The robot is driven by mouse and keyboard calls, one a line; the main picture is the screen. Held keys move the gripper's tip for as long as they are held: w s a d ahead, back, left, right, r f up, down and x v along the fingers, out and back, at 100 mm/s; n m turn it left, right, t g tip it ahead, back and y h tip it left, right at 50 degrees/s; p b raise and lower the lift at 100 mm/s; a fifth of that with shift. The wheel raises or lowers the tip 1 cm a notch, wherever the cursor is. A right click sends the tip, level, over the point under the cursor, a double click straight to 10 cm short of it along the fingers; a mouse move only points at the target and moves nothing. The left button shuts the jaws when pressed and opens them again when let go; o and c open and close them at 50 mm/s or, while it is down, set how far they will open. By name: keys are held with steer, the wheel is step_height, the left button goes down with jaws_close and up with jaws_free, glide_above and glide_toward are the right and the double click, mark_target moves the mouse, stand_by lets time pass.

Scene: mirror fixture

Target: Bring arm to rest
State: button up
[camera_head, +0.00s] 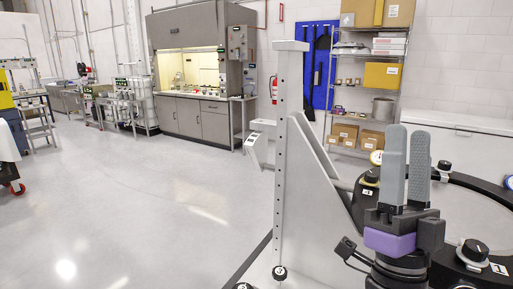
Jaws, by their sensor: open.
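My gripper (407,132) is at the right of the head view, with its two grey fingers pointing up. The fingers stand close side by side with a narrow gap, and nothing shows between them. The gripper is open and empty, with a purple band below the fingers. It stands in front of a black curved ring (482,183) with black knobs, part of the mirror fixture. My gripper and wrist hide part of the ring. I cannot tell how far apart they are.
A tall grey post (292,130) with a slanted brace stands left of my gripper. Shelving (362,105) with boxes, a blue wall panel (318,65) and a fume hood (192,75) stand at the back. The floor (150,205) at the left is wide and clear.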

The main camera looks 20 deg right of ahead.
steer(key=s+a+f+n+g+y, duration=0.2)
steer(key=a+f+n+y, duration=0.2)
steer(key=f+n+y, duration=0.6)
steer(key=s+a+f+n+g+y, duration=0.2)
steer(key=a+f+n+y, duration=0.3)
steer(key=f, duration=0.9)
steer(key=s+a+f+g+y, duration=0.1)
steer(key=s+a+f+g, duration=0.1)
steer(key=s+f+g, duration=0.6)
steer(key=s+f, duration=0.7)
steer(key=s, duration=0.4)
steer(key=shift+s+a+f+m, duration=0.15)
steer(key=shift+a+f+m, duration=0.1)
steer(key=shift+a+m, duration=0.15)
